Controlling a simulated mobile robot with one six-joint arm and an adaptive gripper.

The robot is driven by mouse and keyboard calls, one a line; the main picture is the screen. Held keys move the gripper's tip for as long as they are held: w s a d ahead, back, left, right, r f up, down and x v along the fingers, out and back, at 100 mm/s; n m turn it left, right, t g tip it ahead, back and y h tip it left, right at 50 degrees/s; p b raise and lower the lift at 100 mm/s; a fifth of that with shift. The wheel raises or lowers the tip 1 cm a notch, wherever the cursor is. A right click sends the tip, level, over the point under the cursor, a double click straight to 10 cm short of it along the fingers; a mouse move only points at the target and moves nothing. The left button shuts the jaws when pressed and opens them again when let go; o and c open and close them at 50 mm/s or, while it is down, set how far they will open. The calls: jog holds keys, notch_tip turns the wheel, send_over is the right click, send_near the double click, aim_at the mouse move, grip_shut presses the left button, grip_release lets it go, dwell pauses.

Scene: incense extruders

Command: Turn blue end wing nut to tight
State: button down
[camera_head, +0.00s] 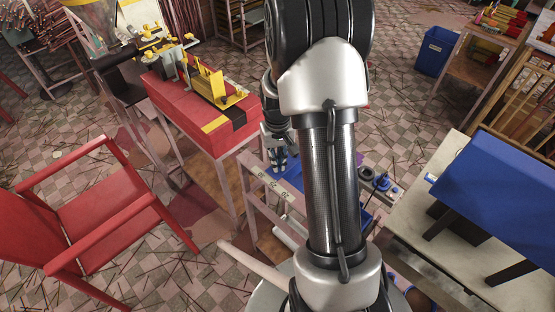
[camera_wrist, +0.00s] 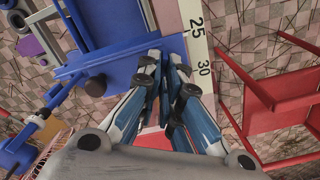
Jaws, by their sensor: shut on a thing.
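My gripper (camera_wrist: 167,72) is at the edge of the blue extruder's flat blue bed (camera_wrist: 125,65) in the wrist view. Its fingers have converged on a small blue part, which I take to be the blue end wing nut; the fingers mostly hide it, so its angle cannot be told. In the head view my gripper (camera_head: 278,158) is low beside my arm, at the left end of the blue extruder (camera_head: 292,177). My arm hides most of that machine there.
A pale ruler strip (camera_wrist: 198,45) marked 25 and 30 runs close beside my fingers. A dark round knob (camera_wrist: 96,86) sits at the bed's other side. A red extruder table (camera_head: 190,105) and a red chair (camera_head: 100,190) stand left.

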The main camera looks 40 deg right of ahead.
jog(key=shift+m, duration=0.3)
jog(key=shift+r+m+p, duration=0.1)
jog(key=shift+m+p, duration=0.55)
jog(key=shift+m, duration=0.55)
jog(key=m+p, duration=0.1)
jog(key=m, duration=0.3)
jog(key=shift+m, duration=0.3)
jog(key=m+p, duration=0.2)
jog(key=m, duration=0.9)
jog(key=m+p, duration=0.1)
jog(key=m, duration=0.2)
jog(key=shift+m, duration=0.3)
jog(key=m, duration=0.3)
jog(key=shift+m+p, duration=0.3)
jog(key=shift+m, duration=1.9)
